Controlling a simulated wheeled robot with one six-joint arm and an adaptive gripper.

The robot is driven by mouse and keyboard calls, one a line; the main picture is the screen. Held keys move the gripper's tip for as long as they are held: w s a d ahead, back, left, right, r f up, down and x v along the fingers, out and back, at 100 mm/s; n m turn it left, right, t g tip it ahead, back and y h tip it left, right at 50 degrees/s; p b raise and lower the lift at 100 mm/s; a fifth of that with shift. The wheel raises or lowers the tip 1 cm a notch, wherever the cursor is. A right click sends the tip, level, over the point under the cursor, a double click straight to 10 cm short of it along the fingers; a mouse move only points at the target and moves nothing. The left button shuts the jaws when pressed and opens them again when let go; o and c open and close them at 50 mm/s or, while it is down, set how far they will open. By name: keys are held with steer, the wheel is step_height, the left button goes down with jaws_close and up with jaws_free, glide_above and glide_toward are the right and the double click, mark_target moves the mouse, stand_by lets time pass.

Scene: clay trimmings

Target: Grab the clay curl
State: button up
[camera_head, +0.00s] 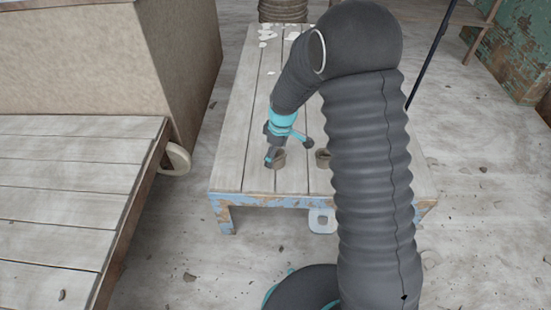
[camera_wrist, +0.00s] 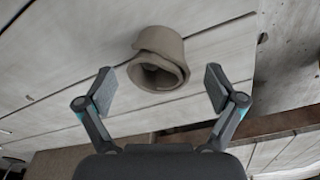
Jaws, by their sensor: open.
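A brownish-grey clay curl (camera_wrist: 160,50), a rolled strip with a hollow middle, lies on the wooden plank table in the wrist view. My gripper (camera_wrist: 160,88) is open, with one finger to each side and the curl centred just beyond the fingertips. The jaws hold nothing. In the head view my gripper (camera_head: 290,152) is low over the table, and the curl (camera_head: 280,160) shows partly behind its fingers. I cannot tell the exact height of the fingers above the planks.
The table (camera_head: 255,120) has a chipped blue front edge. A second brown round piece (camera_head: 322,158) is partly hidden by my arm. Pale scraps (camera_head: 267,35) lie at the table's far end. A plank surface (camera_head: 70,190) and a large beige block (camera_head: 100,60) stand at left.

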steer(key=shift+f, duration=0.6)
steer(key=c, duration=1.3)
steer(key=shift+r, duration=0.15)
